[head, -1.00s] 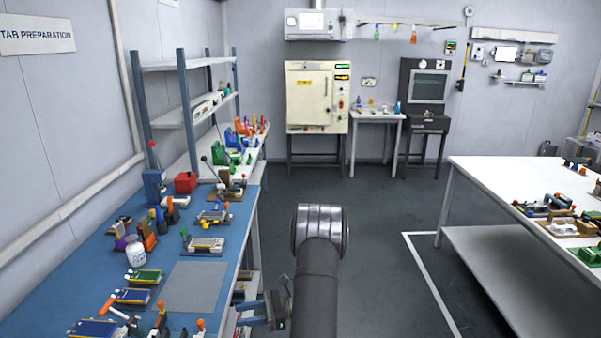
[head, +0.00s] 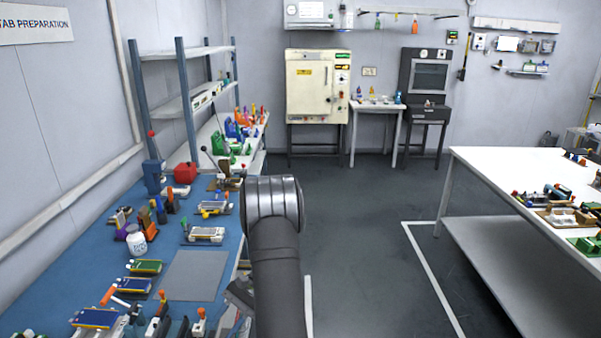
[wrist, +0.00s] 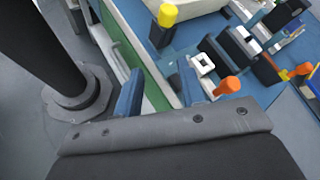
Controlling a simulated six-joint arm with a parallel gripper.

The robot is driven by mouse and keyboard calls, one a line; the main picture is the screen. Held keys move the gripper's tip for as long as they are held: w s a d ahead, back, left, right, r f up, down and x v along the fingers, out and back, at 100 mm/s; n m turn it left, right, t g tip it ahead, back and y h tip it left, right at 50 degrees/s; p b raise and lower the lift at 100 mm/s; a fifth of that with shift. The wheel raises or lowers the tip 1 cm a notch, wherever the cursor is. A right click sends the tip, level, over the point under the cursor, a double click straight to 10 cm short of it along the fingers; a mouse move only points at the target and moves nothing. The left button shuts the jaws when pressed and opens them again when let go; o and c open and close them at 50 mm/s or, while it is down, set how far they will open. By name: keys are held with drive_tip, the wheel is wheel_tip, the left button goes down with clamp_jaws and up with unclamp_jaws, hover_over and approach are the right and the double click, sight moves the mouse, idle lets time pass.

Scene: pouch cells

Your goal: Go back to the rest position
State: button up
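My gripper (wrist: 160,92) shows in the wrist view with its two blue fingertips apart and nothing seen held between them. Beyond the fingers lie a green strip and a pale edge. Tools with orange (wrist: 227,86) and yellow (wrist: 167,14) knobs lie beyond and to the right of the fingers. In the head view my arm stands upright in front of the blue bench's (head: 75,265) right edge, and the gripper is mostly hidden behind it.
The blue bench carries a grey mat (head: 193,276), a white jar (head: 136,243), trays and clamp tools. A white table (head: 490,175) stands at the right. The dark floor (head: 365,240) between them is clear.

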drive_tip(key=n+h, duration=0.1)
drive_tip(key=n, duration=0.1)
drive_tip(key=s+a+n+h, duration=0.1)
drive_tip(key=n+h, duration=0.1)
drive_tip(key=s+a+n+h, duration=0.1)
drive_tip(key=shift+r+n, duration=0.15)
drive_tip(key=shift+n, duration=0.25)
drive_tip(key=n, duration=0.1)
drive_tip(key=h, duration=0.1)
drive_tip(key=n+t+h, duration=0.1)
drive_tip(key=shift+s+a+r+n, duration=0.15)
drive_tip(key=shift+s+a+n, duration=0.15)
drive_tip(key=shift+a, duration=0.05)
drive_tip(key=n, duration=0.1)
drive_tip(key=n+h, duration=0.1)
drive_tip(key=n+t+h, duration=0.1)
drive_tip(key=shift+s+a+r, duration=0.1)
drive_tip(key=shift+a+r, duration=0.2)
drive_tip(key=shift+a, duration=0.1)
